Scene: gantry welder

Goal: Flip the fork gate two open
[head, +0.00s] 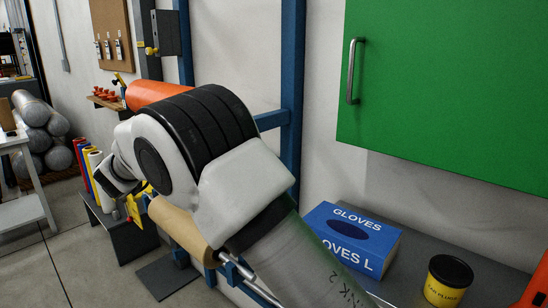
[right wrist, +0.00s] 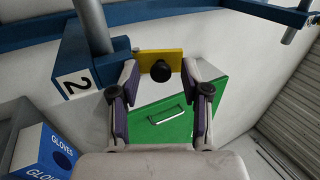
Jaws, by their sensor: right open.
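The fork gate two is a yellow plate with a black knob (right wrist: 160,71) in the right wrist view. It sits against a blue block marked "2" (right wrist: 78,80). My right gripper (right wrist: 160,80) is open, with its two purple-padded fingers on either side of the knob and a gap to it on both sides. Whether a finger touches the plate I cannot tell. In the head view my big white and black arm covers the middle. A small yellow part (head: 133,208) shows there, but I cannot tell which gate it is. My left gripper is not visible.
A brown roll (head: 178,226) hangs on a rod below my arm. A blue glove box (head: 350,240) and a yellow tin with a black lid (head: 447,282) stand on the grey bench at right. A green cabinet (head: 450,90) hangs above. A blue post (head: 292,90) stands behind my arm.

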